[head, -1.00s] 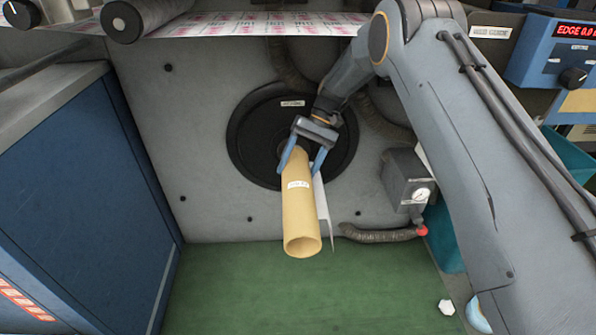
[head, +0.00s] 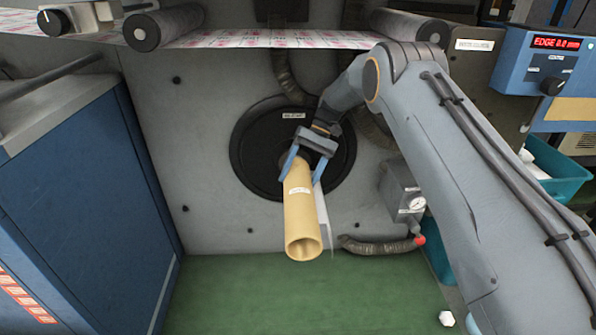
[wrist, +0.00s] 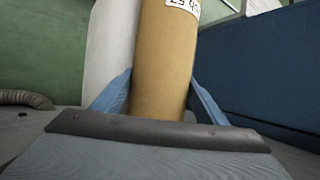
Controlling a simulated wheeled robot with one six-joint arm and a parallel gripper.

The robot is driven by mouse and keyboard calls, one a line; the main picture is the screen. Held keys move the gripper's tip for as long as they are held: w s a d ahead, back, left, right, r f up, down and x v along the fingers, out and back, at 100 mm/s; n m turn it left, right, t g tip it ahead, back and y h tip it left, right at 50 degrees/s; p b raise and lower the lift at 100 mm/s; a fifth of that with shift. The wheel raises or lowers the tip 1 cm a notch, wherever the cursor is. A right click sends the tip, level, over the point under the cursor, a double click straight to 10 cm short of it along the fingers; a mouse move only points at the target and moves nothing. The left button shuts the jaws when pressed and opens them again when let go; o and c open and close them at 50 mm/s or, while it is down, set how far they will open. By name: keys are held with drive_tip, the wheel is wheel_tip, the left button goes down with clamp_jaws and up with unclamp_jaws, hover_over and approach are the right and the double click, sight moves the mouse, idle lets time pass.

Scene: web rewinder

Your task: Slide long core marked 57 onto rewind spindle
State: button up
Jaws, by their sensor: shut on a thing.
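The long tan core (head: 302,215) carries a white label, and in the wrist view (wrist: 162,60) the label reads upside down and seems to show 57. My gripper (head: 305,166) is shut on the core near its far end, with one blue finger on each side. The core's open end points toward the head camera and down. Its far end lies in front of a round black disc (head: 250,150) with a small label on the machine wall. The rewind spindle cannot be made out; the core and my gripper cover the disc's middle. I cannot tell whether the core is around the spindle.
A white strip (head: 324,222) hangs close beside the core. A gauge box (head: 404,195) and a ribbed hose (head: 375,245) are at right. A blue cabinet (head: 80,190) stands at left. Printed web (head: 270,38) runs above. Green floor (head: 300,295) lies open below.

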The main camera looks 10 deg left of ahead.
drive_tip(key=shift+w+a+r, duration=0.3)
drive_tip(key=shift+r, duration=0.1)
drive_tip(key=shift+d, duration=0.1)
drive_tip(key=o, duration=1.5)
drive_tip(key=shift+f, duration=0.1)
drive_tip(key=shift+c, duration=0.2)
